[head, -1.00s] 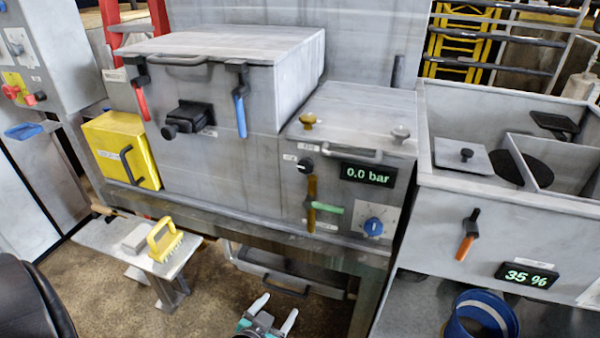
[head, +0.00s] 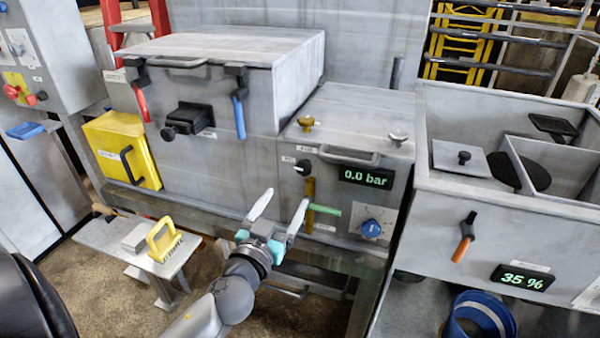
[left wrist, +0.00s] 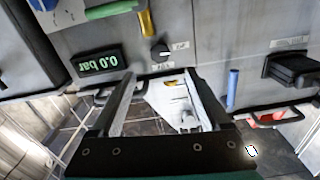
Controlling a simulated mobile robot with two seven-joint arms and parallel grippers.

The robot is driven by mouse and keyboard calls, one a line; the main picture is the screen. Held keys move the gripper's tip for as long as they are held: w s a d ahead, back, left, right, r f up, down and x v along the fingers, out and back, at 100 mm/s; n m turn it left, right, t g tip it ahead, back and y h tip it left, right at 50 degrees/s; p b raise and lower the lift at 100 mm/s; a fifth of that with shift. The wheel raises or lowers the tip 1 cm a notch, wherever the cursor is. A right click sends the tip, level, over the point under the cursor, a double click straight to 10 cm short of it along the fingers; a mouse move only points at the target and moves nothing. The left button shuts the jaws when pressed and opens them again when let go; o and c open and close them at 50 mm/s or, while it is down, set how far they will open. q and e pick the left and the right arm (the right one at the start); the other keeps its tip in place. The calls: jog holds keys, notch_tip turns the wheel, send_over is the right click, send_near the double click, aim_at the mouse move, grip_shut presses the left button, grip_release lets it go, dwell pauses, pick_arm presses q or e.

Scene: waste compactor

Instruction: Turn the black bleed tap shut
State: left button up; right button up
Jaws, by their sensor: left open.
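The black bleed tap (head: 303,166) looks like a small round black knob on the front panel, left of the 0.0 bar display (head: 365,177). In the left wrist view the black tap (left wrist: 160,50) shows just beyond the fingertips, beside small labels. My left gripper (head: 281,210) is open and empty, in front of the panel and below the tap in the head view. Its spread fingers (left wrist: 160,76) also show in the left wrist view, apart from the tap. My right gripper is not in view.
A green-handled lever (head: 325,210) on a brass pipe (head: 310,192) sits just below the tap. A blue dial (head: 372,228) is right of it. A grey bar handle (head: 348,157) juts out above the display. A yellow box (head: 122,150) is at left.

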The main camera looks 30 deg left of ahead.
aim_at(303, 170)
pick_arm(q)
jog(key=x, duration=1)
jog(key=shift+a+p, duration=0.1)
jog(key=shift+p, duration=0.2)
jog(key=shift+c, duration=0.2)
grip_shut()
